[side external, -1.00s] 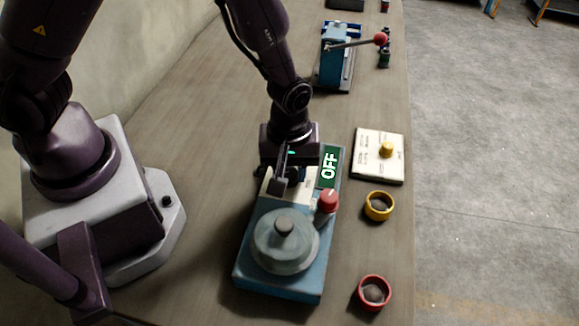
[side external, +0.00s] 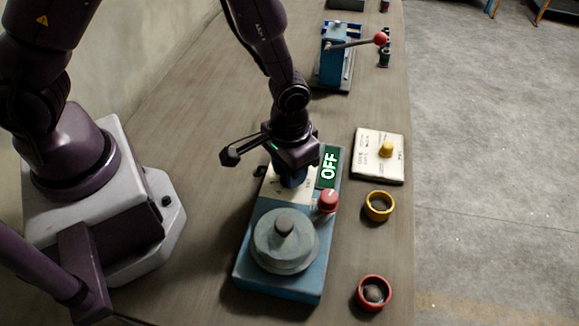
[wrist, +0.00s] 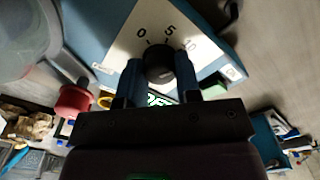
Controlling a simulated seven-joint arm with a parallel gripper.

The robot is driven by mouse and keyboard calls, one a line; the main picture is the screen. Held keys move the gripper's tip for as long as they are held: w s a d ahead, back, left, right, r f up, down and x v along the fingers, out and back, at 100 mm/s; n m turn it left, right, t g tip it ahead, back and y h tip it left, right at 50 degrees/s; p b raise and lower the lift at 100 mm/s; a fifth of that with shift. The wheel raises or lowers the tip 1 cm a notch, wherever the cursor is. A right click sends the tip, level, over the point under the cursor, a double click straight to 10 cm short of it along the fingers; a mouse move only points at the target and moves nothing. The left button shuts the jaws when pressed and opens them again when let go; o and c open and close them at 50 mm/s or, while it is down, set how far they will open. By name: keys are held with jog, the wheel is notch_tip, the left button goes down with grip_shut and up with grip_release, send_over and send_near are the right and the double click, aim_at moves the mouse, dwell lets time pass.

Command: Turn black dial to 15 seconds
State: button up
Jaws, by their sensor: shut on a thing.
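The blue drum blaster (side external: 250,236) stands on the table with a white dial plate (wrist: 205,25) near its back. The black dial (wrist: 158,60) sits on this plate, with the marks 0, 5 and 10 visible around it in the wrist view. A 15 mark cannot be made out. My gripper (wrist: 158,72) points down with its two blue fingers on either side of the dial, shut on it. In the side view my gripper (side external: 293,182) hides the dial. A green sign (side external: 329,166) reading OFF is beside the plate.
A red knob (side external: 328,200) and the grey drum lid (side external: 284,252) are close in front of my gripper. A blue lever press (side external: 333,55) stands behind.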

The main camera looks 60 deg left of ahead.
jog(key=m, duration=0.4)
jog(key=shift+m, duration=2.9)
jog(key=o, duration=0.9)
notch_tip(320, 180, up, 13)
